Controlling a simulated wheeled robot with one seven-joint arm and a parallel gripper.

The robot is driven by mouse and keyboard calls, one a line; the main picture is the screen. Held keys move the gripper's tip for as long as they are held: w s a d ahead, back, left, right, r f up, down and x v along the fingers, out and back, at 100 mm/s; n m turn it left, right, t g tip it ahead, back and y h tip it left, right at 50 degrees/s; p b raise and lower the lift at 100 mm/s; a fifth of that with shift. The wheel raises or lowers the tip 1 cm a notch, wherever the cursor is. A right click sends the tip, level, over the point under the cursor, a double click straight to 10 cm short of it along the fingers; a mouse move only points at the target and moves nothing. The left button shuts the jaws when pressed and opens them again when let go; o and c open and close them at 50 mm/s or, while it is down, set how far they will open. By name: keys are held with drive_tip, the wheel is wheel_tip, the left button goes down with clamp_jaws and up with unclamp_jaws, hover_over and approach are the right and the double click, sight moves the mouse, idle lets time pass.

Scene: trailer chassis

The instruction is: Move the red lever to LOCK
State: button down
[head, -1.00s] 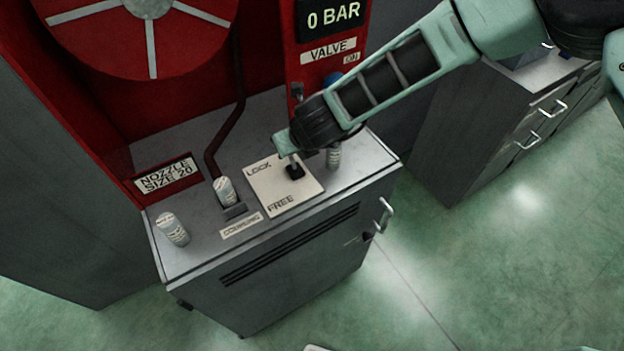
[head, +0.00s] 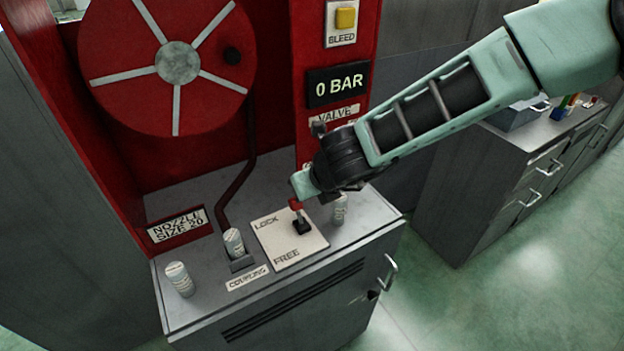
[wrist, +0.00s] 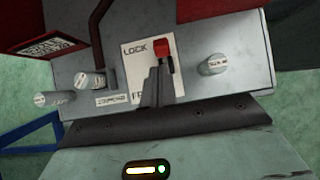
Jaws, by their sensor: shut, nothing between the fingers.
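The red lever (head: 296,204) stands on a pale square plate (head: 280,250) with LOCK at its far-left side and FREE at its near side. Its red top leans from a black base toward the far side of the plate; whether it is fully at LOCK I cannot tell. In the wrist view the red lever (wrist: 163,56) shows just beyond the fingertips, right of the word LOCK. My gripper (wrist: 160,76) is shut and empty, its fingers covering part of the plate and of FREE. In the head view my gripper (head: 303,184) is just above the lever; its fingertips are hidden.
A white-labelled cylinder (head: 340,209) stands close right of the plate. Another sits in the COUPLING holder (head: 234,243), and a third (head: 179,279) is at the left. A red hose reel (head: 210,95) and a red panel with a 0 BAR display (head: 338,85) rise behind.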

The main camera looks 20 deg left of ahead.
drive_tip(key=r, duration=0.4)
drive_tip(key=shift+s+d+r, duration=0.1)
drive_tip(key=shift+s+d, duration=0.25)
drive_tip(key=shift+d, duration=0.05)
drive_tip(key=s+d+r+n+g+y+b, duration=0.1)
drive_tip(key=s+d+n+g+b, duration=0.15)
drive_tip(key=s+d+n, duration=0.55)
drive_tip(key=s+d+r+n+g+b, duration=0.15)
drive_tip(key=s+n+b, duration=0.25)
drive_tip(key=n, duration=0.9)
drive_tip(key=s+d+f+n+h+b, duration=0.1)
drive_tip(key=s+d+n+h, duration=0.1)
drive_tip(key=d, duration=0.5)
drive_tip(key=s+d+f+n+h+b, duration=0.1)
drive_tip(key=s+d+n+h, duration=0.1)
drive_tip(key=s+d+n, duration=0.3)
drive_tip(key=s+d+f+n+h+b, duration=0.1)
drive_tip(key=s+d+n+h, duration=0.1)
drive_tip(key=d+n, duration=0.3)
drive_tip(key=s+d, duration=0.1)
drive_tip(key=d, duration=0.3)
drive_tip(key=shift+s+d+f+n+g, duration=0.2)
drive_tip(key=shift+d+n+g, duration=0.1)
drive_tip(key=shift+n, duration=0.1)
